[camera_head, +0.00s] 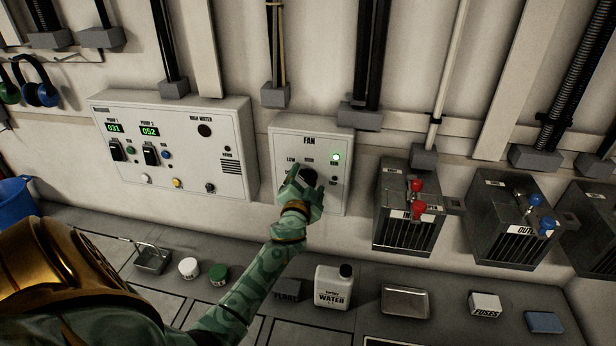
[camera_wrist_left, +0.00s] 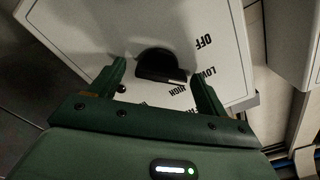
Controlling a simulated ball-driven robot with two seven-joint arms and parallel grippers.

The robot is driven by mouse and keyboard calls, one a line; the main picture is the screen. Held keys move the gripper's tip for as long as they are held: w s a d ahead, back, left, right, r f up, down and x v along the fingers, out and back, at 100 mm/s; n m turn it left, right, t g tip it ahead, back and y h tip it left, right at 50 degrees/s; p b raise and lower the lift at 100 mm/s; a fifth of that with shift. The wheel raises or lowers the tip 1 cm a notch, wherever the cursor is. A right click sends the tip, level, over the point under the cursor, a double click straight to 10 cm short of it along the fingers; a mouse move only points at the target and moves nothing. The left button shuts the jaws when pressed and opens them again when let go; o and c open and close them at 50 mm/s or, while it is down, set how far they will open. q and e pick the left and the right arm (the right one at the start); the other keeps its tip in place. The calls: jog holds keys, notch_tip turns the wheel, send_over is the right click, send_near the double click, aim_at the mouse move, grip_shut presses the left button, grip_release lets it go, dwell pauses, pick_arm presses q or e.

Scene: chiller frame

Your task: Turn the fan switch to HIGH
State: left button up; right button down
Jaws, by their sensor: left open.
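The fan box (camera_head: 335,200) is a white wall panel marked FAN, with LOW and HIGH labels and a lit green lamp (camera_head: 336,157). Its fan switch, a dark round knob (camera_head: 309,176), is partly hidden by my left gripper (camera_head: 303,184) in the head view. In the left wrist view the knob (camera_wrist_left: 158,64) lies between the fingertips of my open left gripper (camera_wrist_left: 160,78), with OFF, LOW and HIGH printed around it upside down. My right gripper is not in view.
A pump panel (camera_head: 190,110) with green displays is to the left of the fan box. Metal units with red handles (camera_head: 417,205) and blue handles (camera_head: 540,212) are to the right. A white water jug (camera_head: 333,289) and several small items stand on the counter below.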

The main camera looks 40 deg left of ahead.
pick_arm(q)
jog(key=shift+s+d+r, duration=0.1)
jog(key=c, duration=1)
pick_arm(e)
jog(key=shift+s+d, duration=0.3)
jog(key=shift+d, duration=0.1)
pick_arm(q)
jog(key=shift+m, duration=0.3)
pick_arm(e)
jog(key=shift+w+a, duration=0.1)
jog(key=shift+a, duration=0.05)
pick_arm(q)
jog(key=shift+m, duration=1)
jog(key=m, duration=0.3)
jog(key=shift+m, duration=1.6)
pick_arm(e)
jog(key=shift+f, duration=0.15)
